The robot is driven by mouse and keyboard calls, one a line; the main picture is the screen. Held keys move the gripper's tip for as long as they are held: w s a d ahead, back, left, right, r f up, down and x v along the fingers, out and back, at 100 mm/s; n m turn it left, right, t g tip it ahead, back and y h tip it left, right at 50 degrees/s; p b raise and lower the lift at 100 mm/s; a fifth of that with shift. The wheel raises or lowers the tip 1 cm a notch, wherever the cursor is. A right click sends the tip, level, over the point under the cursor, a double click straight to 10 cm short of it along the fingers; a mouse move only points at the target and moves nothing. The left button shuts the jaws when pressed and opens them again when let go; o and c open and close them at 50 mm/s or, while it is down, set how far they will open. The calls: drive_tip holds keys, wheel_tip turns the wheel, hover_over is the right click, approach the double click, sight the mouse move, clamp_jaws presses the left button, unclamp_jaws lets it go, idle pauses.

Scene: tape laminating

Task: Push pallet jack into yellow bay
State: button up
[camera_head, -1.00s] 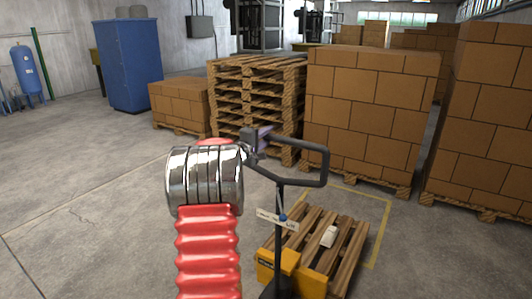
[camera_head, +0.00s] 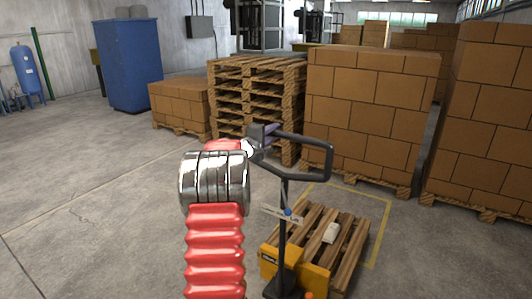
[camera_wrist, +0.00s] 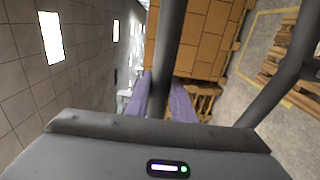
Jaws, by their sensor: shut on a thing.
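The pallet jack (camera_head: 283,262) has a yellow body and a dark upright post with a looped handle (camera_head: 329,160). It carries a wooden pallet (camera_head: 345,262) with a small white item (camera_head: 331,232) on top. The yellow bay (camera_head: 388,222) is a painted floor outline; the pallet's far end lies inside it, and its near part is hidden. My gripper (camera_head: 264,132) is at the left side of the handle, partly hidden behind my red arm. In the wrist view, its purple fingers (camera_wrist: 171,98) are shut around the dark handle bar (camera_wrist: 165,60).
Box stacks on pallets (camera_head: 365,115) stand just behind the bay, with another tall stack (camera_head: 490,120) to the right. Empty stacked pallets (camera_head: 245,95) and a low box stack (camera_head: 180,105) are farther left. A blue cabinet (camera_head: 128,65) stands behind. The left floor is clear.

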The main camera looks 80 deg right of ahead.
drive_tip(key=x, duration=0.9)
drive_tip(key=shift+s+f, duration=0.2)
drive_tip(key=shift+f, duration=0.25)
drive_tip(key=shift+a, duration=0.1)
drive_tip(key=o, duration=1.4)
drive_tip(key=shift+w+r, duration=0.1)
drive_tip(key=shift+r, duration=0.2)
drive_tip(key=o, duration=0.9)
drive_tip(key=shift+r, duration=0.1)
drive_tip(key=shift+o, duration=0.2)
drive_tip(key=shift+v, duration=5.05)
